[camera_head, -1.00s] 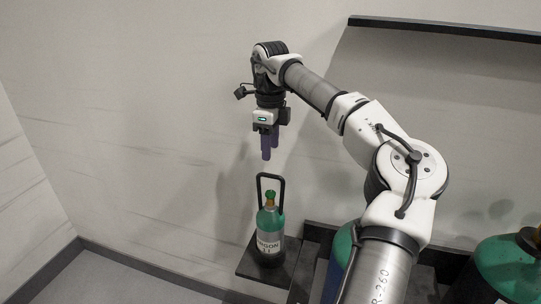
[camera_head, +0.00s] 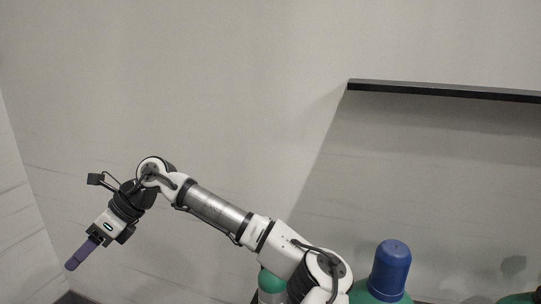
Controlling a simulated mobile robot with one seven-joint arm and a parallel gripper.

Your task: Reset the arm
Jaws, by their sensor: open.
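My gripper (camera_head: 72,265) hangs at the lower left, in front of the bare wall, with its purple fingers pointing down and left. It is open. Nothing shows between the fingers, which overlap from this side. My arm reaches from the bottom centre up and left to a bent wrist. A small green and grey cylinder (camera_head: 270,282) shows at the bottom edge, partly hidden behind my arm and well to the right of my gripper.
A larger green cylinder with a blue cap (camera_head: 390,268) stands right beside my arm at the bottom. A dark shelf (camera_head: 445,91) juts from the wall at the upper right. The wall area above my arm and at the upper left is free.

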